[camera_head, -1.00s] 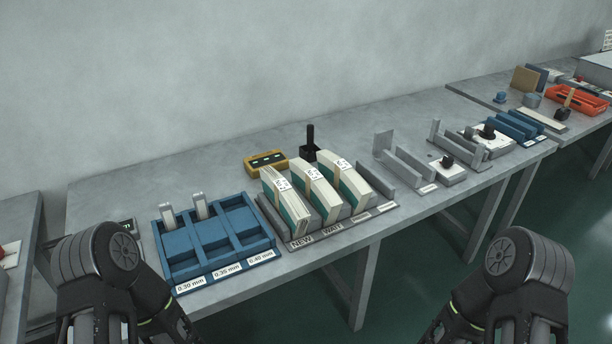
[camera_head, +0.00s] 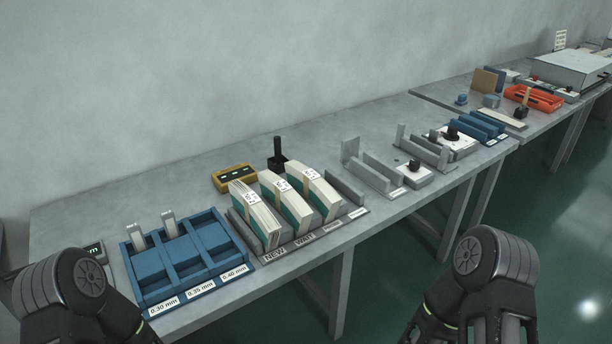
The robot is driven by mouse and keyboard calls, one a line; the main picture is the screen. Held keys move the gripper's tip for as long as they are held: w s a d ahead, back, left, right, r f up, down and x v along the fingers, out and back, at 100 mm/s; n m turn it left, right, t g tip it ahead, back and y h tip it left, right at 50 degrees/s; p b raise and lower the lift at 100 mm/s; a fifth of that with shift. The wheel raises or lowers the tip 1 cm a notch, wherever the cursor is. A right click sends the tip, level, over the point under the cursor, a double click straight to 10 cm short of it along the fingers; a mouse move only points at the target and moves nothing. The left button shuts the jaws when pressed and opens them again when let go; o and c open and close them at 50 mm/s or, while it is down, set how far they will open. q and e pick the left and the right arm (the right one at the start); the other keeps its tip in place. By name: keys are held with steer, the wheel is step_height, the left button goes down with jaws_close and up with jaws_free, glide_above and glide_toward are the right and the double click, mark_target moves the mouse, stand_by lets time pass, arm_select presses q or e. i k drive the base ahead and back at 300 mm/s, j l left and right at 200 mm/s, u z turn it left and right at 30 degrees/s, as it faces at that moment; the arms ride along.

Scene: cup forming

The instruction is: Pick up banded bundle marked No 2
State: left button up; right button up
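Three banded bundles of cream and green sheets stand side by side in a grey slotted rack (camera_head: 246,234) on the table: a left bundle (camera_head: 262,222), a middle bundle (camera_head: 289,210) and a right bundle (camera_head: 318,196). Each has a tan band and a white tag on top. The tag print is too small to read, so I cannot tell which is No 2. The rack's front labels read NEW and WAIT, with others too small to read. My left and right arms show at the bottom corners, apart from the bundles. Both grippers are out of view.
A blue tray (camera_head: 208,285) with three compartments, labelled 0.30, 0.35 and 0.40 mm, stands left of the rack. A yellow device (camera_head: 234,178) and a black stand (camera_head: 278,158) are behind it. Grey fixtures (camera_head: 372,172) stand to the right. An orange tray (camera_head: 534,98) is on the far table.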

mark_target(258, 216)
steer(key=i+l, duration=0.1)
steer(key=l, duration=0.3)
steer(key=l+z, duration=0.1)
steer(key=l, duration=0.25)
steer(key=i+l+z, duration=0.1)
steer(key=l, duration=0.25)
steer(key=i+l, duration=0.2)
steer(key=l, duration=0.15)
